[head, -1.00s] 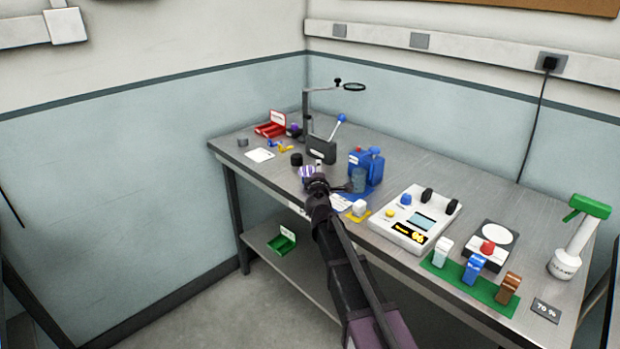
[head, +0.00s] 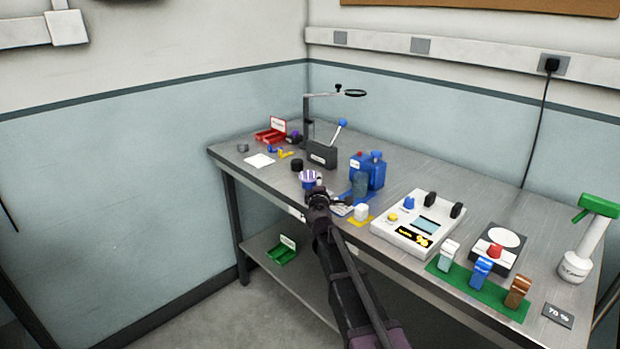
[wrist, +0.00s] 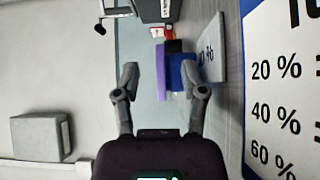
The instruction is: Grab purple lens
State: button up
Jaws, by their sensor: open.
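A purple disc, which looks like the purple lens (wrist: 160,72), shows edge-on in the wrist view. It lies against the end of a blue holder (wrist: 182,72), ahead of my gripper (wrist: 164,84). In the head view the lens (head: 308,175) is a purple-and-white striped top over blue, near the table's front edge. My gripper (head: 318,196) is just in front of it. The fingers are spread and empty, one on each side of the lens and holder in the wrist picture. I cannot tell the remaining distance. Another small purple item (head: 294,137) sits by the red box.
A black cylinder (head: 297,165) stands just behind the lens. A dark box with a lever (head: 322,155) stands farther back. A percentage chart (wrist: 280,90) fills the wrist view's right side.

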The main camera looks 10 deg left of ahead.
jog(key=shift+w, duration=0.15)
jog(key=shift+w+a, duration=0.2)
jog(key=shift+w, duration=1.3)
jog(key=shift+w+a, duration=0.15)
jog(key=shift+w, duration=1.35)
grip_shut()
